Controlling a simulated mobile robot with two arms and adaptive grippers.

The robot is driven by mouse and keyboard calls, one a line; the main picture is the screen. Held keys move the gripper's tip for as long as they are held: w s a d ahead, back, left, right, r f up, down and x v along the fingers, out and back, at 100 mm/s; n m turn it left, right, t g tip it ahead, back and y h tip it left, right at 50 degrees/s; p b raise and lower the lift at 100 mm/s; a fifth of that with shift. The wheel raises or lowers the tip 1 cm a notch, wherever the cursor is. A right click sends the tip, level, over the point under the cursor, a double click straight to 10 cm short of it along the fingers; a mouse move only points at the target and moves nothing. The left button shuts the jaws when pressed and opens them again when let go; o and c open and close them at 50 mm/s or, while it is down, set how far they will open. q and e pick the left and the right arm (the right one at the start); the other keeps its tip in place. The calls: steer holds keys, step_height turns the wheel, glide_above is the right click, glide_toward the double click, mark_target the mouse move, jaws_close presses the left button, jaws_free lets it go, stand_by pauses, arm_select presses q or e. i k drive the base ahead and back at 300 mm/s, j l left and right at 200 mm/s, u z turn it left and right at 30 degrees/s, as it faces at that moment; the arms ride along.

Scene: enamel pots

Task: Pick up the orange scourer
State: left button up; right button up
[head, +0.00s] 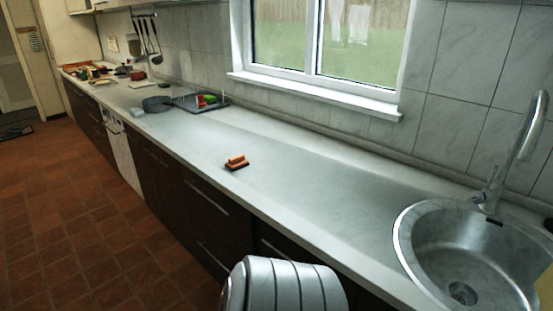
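The orange scourer (236,160) lies on the long grey worktop (290,187), near its front edge and left of the sink. It has a darker layer or base beneath the orange part. Nothing touches it from above. A silver, ribbed rounded shape at the bottom centre seems to be part of my own arm. Neither of my grippers can be made out in the head view.
A round steel sink (415,236) with a tall tap (527,130) is at the right. A dark tray (212,107) with red and green items and a dark pan (157,104) stand farther left. Utensils (148,40) hang on the wall. Worktop around the scourer is clear.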

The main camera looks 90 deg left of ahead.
mark_target(236, 162)
steer(key=u, duration=3.05)
steer(key=z, duration=2.05)
steer(key=k+j+z, duration=0.15)
steer(key=j+z, duration=0.25)
steer(key=k+j+z, duration=0.15)
steer(key=z, duration=0.3)
steer(key=k+j+z, duration=0.2)
steer(key=z, duration=0.2)
steer(key=k, duration=0.45)
